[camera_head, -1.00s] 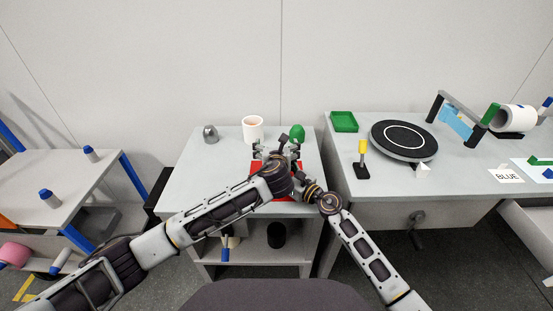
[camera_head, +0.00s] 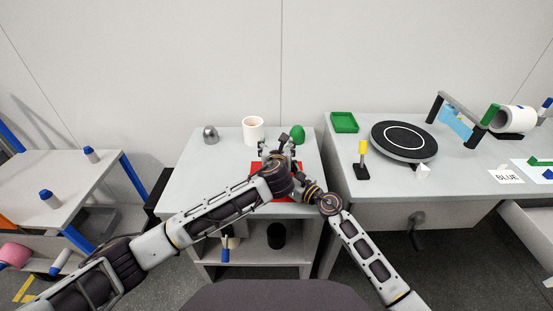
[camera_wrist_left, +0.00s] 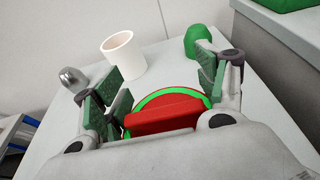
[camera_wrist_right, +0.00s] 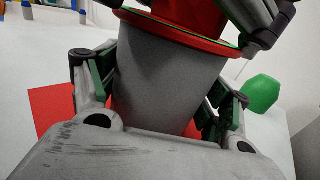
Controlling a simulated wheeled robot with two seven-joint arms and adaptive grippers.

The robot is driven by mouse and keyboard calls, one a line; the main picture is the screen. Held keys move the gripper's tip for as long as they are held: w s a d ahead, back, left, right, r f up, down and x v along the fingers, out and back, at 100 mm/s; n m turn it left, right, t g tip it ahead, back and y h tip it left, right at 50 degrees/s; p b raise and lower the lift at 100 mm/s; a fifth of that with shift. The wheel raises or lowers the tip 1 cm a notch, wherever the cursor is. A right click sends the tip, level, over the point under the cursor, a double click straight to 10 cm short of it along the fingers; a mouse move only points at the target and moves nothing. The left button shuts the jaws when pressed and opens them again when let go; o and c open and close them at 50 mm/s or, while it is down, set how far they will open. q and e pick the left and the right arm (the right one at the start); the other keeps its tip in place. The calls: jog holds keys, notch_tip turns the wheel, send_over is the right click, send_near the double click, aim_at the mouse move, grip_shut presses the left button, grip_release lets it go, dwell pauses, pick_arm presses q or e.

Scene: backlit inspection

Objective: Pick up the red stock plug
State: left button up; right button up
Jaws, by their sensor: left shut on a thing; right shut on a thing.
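The red stock plug (camera_wrist_left: 165,118) is a red disc with a raised bar, and a bright green ring shows around it. My left gripper (camera_wrist_left: 160,88) is shut on its bar, one finger at each end. In the right wrist view the plug (camera_wrist_right: 190,14) sits at the top of a grey tapered container (camera_wrist_right: 165,85). My right gripper (camera_wrist_right: 162,88) is shut around this container's sides. In the head view both grippers meet over the near table, with the left gripper (camera_head: 277,153) showing best. My arms hide the plug and container there.
A red mat (camera_head: 258,168) lies beneath the grippers. A white cup (camera_head: 253,130), a grey dome (camera_head: 210,134) and a green rounded object (camera_head: 298,133) stand behind. The right table holds a green tray (camera_head: 344,122), a black turntable (camera_head: 404,141) and a yellow-topped post (camera_head: 362,158).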

pick_arm(q)
jog(key=shift+s+f, duration=0.1)
jog(key=shift+f, duration=0.4)
pick_arm(e)
jog(key=shift+s+a+f, duration=0.1)
jog(key=shift+f, duration=0.2)
pick_arm(q)
notch_tip(320, 180, up, 3)
jog(key=shift+r, duration=0.2)
jog(key=c, duration=0.9)
jog(key=shift+r, duration=3.55)
jog(key=shift+c, duration=0.4)
pick_arm(e)
jog(key=o, duration=1.1)
jog(key=shift+r, duration=0.15)
jog(key=shift+d, duration=0.2)
pick_arm(q)
jog(key=shift+c, duration=0.3)
pick_arm(e)
jog(key=shift+v, duration=5.85)
jog(key=shift+s, duration=0.1)
